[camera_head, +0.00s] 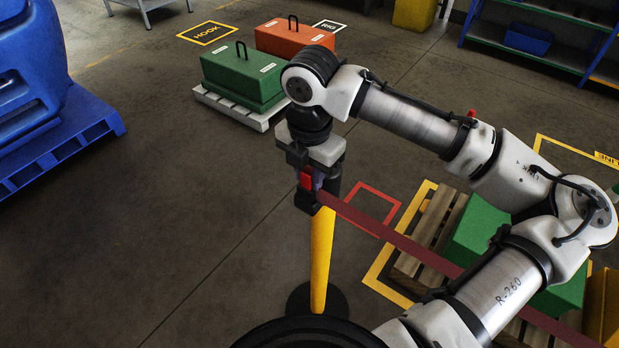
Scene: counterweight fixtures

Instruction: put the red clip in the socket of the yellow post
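The yellow post (322,258) stands upright on a round black base in the middle of the view, with a dark head at its top. The red clip (306,180) is at the left side of that head, at the end of a dark red belt (400,240). My gripper (309,183) points down over the post's head, and its dark fingers appear shut on the clip. The gripper and clip cover the socket, so I cannot tell whether the clip is seated in it or only beside it.
The belt runs to the lower right, above a wooden pallet (445,222) with a green block (478,232). A blue pallet (62,143) is at left. The floor left of the post is clear.

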